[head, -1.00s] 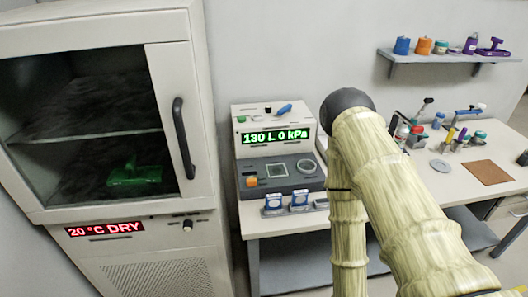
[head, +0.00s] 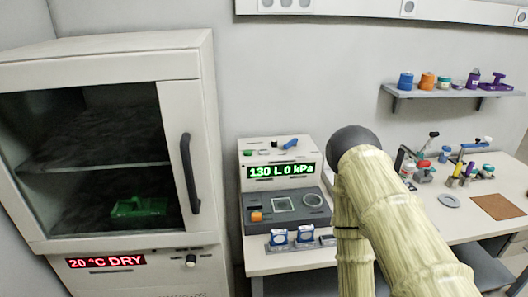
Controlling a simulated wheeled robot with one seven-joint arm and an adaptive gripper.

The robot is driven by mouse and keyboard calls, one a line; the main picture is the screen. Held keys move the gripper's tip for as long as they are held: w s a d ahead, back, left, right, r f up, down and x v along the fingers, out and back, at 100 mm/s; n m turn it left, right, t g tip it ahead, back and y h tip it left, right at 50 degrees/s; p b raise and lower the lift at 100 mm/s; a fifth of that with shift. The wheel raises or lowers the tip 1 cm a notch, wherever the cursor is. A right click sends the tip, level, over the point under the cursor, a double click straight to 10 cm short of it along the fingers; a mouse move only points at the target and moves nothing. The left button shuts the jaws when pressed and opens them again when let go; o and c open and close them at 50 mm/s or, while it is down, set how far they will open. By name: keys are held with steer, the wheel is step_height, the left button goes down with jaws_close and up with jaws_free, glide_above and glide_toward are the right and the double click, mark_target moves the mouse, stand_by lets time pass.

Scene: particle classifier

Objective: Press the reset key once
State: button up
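The particle classifier (head: 253,190) stands on the bench left of my arm, with a green display (head: 281,171) reading "130 L 0 kPa". On its dark front panel are an orange key (head: 257,217), a square window and a round ring. On its upper face are a small green key (head: 248,153) and a blue lever (head: 291,144). No label is legible, so I cannot tell which key is reset. My arm crosses the middle right in front of the bench. My gripper is not in view.
A cabinet (head: 100,58) with a glass door, a dark handle (head: 190,173) and a green object (head: 138,208) inside stands left. Two blue-and-white items (head: 279,239) sit before the classifier. Small tools and a brown mat (head: 497,207) lie right. A wall shelf (head: 440,93) holds coloured items.

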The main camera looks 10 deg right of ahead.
jaws_close()
steer(key=shift+f, duration=0.1)
stand_by(1.2)
